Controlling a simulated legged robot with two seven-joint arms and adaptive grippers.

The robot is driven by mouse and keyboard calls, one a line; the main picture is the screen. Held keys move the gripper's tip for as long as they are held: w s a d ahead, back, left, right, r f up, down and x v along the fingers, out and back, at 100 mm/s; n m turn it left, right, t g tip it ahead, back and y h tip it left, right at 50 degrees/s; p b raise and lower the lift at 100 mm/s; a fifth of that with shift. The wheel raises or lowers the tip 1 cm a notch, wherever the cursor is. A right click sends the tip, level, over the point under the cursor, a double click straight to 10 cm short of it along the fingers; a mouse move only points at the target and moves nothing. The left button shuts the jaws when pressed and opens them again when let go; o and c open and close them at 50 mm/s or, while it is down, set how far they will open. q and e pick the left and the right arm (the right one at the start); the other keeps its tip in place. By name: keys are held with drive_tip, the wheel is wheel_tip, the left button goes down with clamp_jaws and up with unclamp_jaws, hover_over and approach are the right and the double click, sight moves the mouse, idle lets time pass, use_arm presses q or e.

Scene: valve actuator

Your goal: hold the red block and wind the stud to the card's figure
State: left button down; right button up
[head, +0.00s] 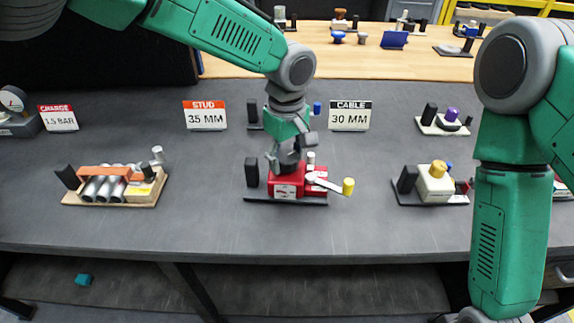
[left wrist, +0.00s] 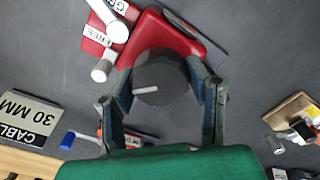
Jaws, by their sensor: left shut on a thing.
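The red block (head: 287,187) sits on a dark base plate at the middle of the table, with white labels, a white lever (head: 325,184) with a yellow end (head: 348,186), and a small white post (head: 311,158). In the left wrist view the red block (left wrist: 185,38) carries a round black knob (left wrist: 160,78) with a pale mark line. My left gripper (head: 287,163) is over the block; its two fingers (left wrist: 163,90) are shut on the black knob's sides. The stud card (head: 205,116) reads 35 MM. My right gripper is out of view below the head picture.
A cable card (head: 350,116) reads 30 MM; a charge card (head: 58,118) reads 1.5 BAR. A wooden tray with metal cylinders (head: 115,187) stands left. A cream block with a yellow knob (head: 436,184) stands right. The table's front strip is clear.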

use_arm(q)
wheel_tip(320, 180, up, 8)
drive_tip(key=shift+a, duration=0.1)
drive_tip(key=f, duration=0.2)
drive_tip(key=a+f, duration=0.1)
drive_tip(key=f, duration=0.1)
drive_tip(key=a+f, duration=0.1)
drive_tip(key=shift+a+f, duration=0.2)
drive_tip(key=shift+f, duration=1.25)
drive_tip(key=shift+s+f, duration=0.1)
drive_tip(key=shift+f, duration=0.15)
drive_tip(key=shift+s+f, duration=0.15)
drive_tip(key=shift+f, duration=0.1)
idle(0.3)
